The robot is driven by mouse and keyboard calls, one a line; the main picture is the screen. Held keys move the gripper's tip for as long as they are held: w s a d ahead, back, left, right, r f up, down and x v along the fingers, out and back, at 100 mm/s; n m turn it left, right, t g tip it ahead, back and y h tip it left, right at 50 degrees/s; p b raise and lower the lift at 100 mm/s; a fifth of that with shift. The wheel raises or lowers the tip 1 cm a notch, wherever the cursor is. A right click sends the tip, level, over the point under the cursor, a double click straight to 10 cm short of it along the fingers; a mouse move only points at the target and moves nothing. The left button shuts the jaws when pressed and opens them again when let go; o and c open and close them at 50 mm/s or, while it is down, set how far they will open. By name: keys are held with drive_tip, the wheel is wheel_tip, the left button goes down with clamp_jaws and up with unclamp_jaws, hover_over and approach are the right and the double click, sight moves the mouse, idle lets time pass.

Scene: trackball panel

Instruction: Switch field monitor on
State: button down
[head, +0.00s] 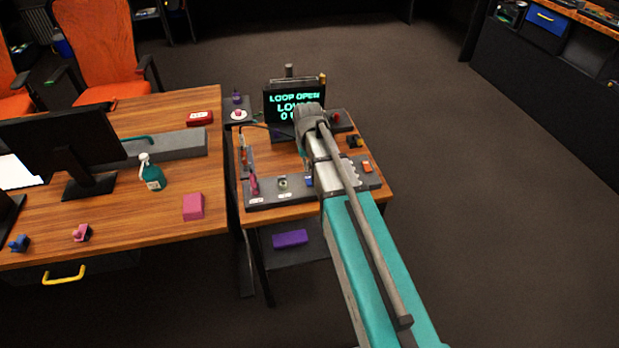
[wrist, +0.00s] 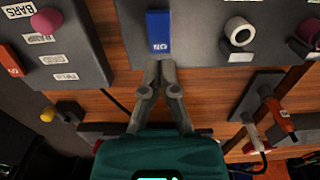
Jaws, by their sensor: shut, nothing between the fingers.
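A blue rocker switch (wrist: 158,33) with an upside-down ON mark sits on a grey panel (wrist: 195,35) at the top middle of the wrist view. A small blue piece, likely the same switch, shows beside my arm in the head view (head: 309,181). My gripper (wrist: 160,63) is shut and empty, its tips together close to the ON end of the switch; I cannot tell whether they touch.
A white ring (wrist: 239,31) is right of the switch. A second panel (wrist: 75,60) with a pink knob (wrist: 46,20) and an orange switch (wrist: 10,60) is at left. A large dark monitor (head: 65,140) stands on the left desk. Floor at right is clear.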

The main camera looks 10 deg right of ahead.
sight(308, 178)
drive_tip(key=shift+r+p, duration=1.6)
drive_tip(key=shift+r, duration=0.2)
drive_tip(key=s+r+p, duration=0.3)
drive_tip(key=s+r, duration=0.1)
drive_tip(key=s, duration=1.2)
drive_tip(key=shift+p, duration=0.4)
